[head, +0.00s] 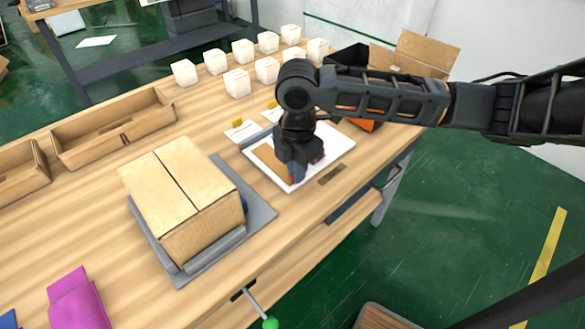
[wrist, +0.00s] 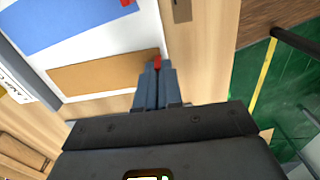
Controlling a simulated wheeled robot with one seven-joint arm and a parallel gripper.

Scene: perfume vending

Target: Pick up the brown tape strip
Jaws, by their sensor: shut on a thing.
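The brown tape strip (wrist: 100,76) lies across a white board (wrist: 85,52) in the wrist view, with a red tab at its right end. My gripper (wrist: 157,68) is shut on that end, with the red tab at its fingertips. In the head view my gripper (head: 293,178) points down at the board's near edge, and part of the brown strip (head: 270,160) shows to its left. The rest of the strip is hidden behind the gripper there. I cannot tell whether the strip is lifted at all.
A blue strip (wrist: 75,20) with a red tab lies beside the brown one. A closed cardboard box (head: 180,185) stands on a grey plate to the left. Several white boxes (head: 237,83) stand behind. An open carton (head: 415,55) is at the back right.

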